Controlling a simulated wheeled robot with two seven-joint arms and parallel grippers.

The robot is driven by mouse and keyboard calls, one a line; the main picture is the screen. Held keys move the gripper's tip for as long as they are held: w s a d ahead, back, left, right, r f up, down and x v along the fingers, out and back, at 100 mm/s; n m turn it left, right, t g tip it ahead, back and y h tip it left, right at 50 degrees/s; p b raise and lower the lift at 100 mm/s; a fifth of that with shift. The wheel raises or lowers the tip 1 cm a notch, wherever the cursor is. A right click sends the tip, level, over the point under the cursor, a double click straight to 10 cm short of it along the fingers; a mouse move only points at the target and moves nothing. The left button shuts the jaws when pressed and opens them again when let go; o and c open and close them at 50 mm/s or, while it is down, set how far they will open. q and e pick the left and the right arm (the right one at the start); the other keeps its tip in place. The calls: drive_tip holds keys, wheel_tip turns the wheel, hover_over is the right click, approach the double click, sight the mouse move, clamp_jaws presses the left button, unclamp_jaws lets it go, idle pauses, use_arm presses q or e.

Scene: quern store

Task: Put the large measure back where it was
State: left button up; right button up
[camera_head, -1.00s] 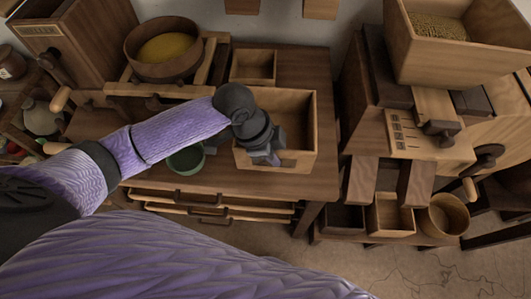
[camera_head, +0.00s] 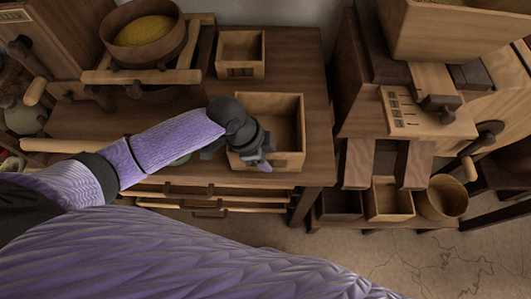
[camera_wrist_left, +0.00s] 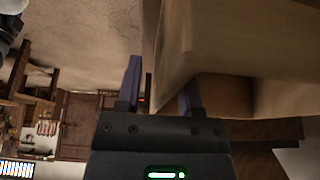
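A large open wooden box (camera_head: 292,110), apparently the large measure, stands upright and empty on the dark wooden table (camera_head: 312,75). My left gripper (camera_head: 262,163) is at its front wall, near the front left corner, and hides part of that wall. In the left wrist view the two fingers (camera_wrist_left: 160,92) are apart. The box's pale wall (camera_wrist_left: 230,45) shows between and beyond them, with a gap at the left finger. I cannot tell whether the right-hand finger touches the wall. My right gripper is out of view.
A smaller open box (camera_head: 240,70) stands behind the large one. A round tub of yellow grain (camera_head: 150,55) sits on a frame at back left. A wooden machine (camera_head: 425,110) stands right of the table, with small boxes (camera_head: 390,215) and a round tub (camera_head: 442,205) below it.

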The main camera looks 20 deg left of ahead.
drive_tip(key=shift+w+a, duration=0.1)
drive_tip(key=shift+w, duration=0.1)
use_arm(q)
drive_tip(key=shift+r, duration=0.35)
drive_tip(key=p+v, duration=0.5)
drive_tip(key=v, duration=0.6)
drive_tip(key=shift+s+a+r, duration=0.1)
drive_tip(key=shift+a+r, duration=0.05)
drive_tip(key=shift+r, duration=0.2)
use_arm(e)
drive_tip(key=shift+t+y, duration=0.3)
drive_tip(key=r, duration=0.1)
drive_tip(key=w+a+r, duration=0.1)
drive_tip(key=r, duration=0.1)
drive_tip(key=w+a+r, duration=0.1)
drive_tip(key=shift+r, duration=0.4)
